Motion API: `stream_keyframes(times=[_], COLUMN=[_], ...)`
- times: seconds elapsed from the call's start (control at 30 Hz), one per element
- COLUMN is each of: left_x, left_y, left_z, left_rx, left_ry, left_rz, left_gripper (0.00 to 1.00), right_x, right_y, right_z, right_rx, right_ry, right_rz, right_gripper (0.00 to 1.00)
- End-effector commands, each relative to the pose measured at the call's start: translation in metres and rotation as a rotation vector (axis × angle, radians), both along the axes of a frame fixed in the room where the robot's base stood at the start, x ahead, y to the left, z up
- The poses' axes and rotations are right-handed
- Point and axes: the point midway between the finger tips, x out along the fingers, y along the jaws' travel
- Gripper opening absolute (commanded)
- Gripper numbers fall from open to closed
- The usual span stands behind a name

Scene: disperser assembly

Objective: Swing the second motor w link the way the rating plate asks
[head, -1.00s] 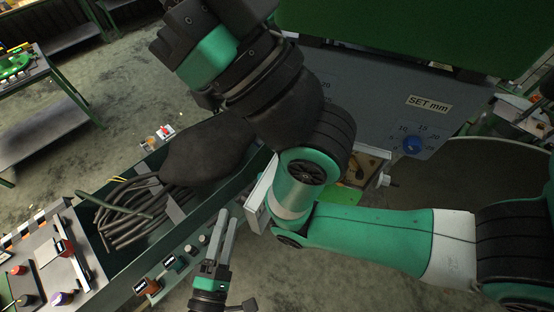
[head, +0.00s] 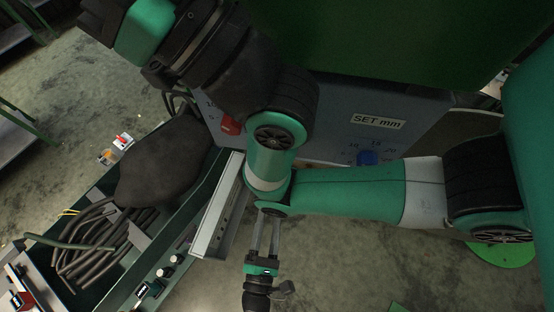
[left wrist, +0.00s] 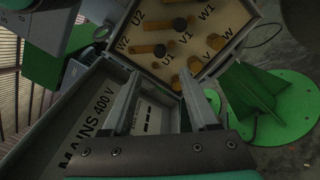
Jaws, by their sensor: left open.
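A cream terminal board (left wrist: 208,28) shows at the top of the left wrist view. It is lettered U2, W2, U1, V1, W1, V and W. I cannot tell which is the second motor's w link. My left gripper (left wrist: 163,108) is open and empty, short of the board. In the head view it (head: 265,237) is low in the middle, its fingertips hidden behind an arm. My right gripper is out of view.
A grey box (head: 213,222) marked MAINS 400 V in the left wrist view (left wrist: 88,122) stands left of my gripper. A cabinet with a SET mm label (head: 378,122) and blue knob (head: 368,158) is behind. A trough of dark cables (head: 95,240) lies left.

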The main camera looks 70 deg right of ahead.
Motion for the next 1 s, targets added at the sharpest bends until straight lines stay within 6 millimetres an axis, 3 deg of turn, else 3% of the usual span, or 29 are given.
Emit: stream_keyframes(times=[0.17,0.4,0.53,0.9,1.0], left_x=[0.003,0.010,0.012,0.014,0.014], left_y=[-0.028,-0.082,-0.102,-0.112,-0.112], left_z=[-0.004,0.001,0.000,0.000,0.000], left_rx=[-0.002,-0.001,-0.001,-0.001,-0.001], left_ry=[-0.004,-0.002,-0.002,-0.002,-0.002], left_rz=[-0.012,-0.011,-0.011,-0.007,-0.007], left_gripper=[0.60,0.60,0.60,0.60,0.44], right_x=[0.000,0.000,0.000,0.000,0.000], right_y=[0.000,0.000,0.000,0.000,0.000], right_z=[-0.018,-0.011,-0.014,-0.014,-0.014], right_rx=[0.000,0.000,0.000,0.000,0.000], right_ry=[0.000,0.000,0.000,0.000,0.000], right_rz=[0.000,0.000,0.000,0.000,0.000], right_gripper=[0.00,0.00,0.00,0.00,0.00])
